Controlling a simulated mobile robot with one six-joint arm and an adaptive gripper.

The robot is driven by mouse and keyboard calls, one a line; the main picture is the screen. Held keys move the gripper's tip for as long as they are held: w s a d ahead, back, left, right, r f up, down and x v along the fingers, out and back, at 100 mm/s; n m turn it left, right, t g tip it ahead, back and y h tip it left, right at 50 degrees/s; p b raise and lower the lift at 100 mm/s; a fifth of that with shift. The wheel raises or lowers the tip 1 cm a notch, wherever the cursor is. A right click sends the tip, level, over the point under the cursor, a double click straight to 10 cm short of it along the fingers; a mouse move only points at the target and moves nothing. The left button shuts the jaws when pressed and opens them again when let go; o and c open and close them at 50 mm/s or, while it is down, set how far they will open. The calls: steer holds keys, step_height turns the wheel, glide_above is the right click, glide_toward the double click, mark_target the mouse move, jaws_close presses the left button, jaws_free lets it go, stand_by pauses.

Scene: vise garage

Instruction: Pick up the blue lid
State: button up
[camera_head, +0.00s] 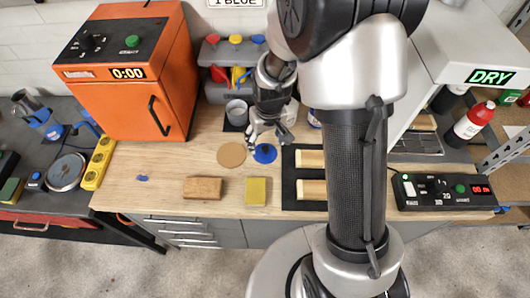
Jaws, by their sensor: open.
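The blue lid (265,153) is a small round disc lying flat on the wooden bench, just right of a tan round disc. My gripper (266,140) is open above the lid's far edge, its fingers pointing down. The fingers overlap the lid's upper edge in this view. I cannot tell whether they touch it. My arm comes down from the upper right and hides part of the bench.
A tan disc (231,154), a brown block (202,188) and a yellow block (256,191) lie nearby. A grey cup (237,112) stands behind. An orange oven (130,80) is at left. A black mat with wooden pieces (311,159) lies right.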

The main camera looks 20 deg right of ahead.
mark_target(265, 149)
step_height(265, 149, down, 5)
steer(key=shift+w+f+b, duration=0.1)
steer(key=shift+f+b, duration=0.05)
steer(key=shift+b, duration=0.85)
steer(key=c, duration=1.2)
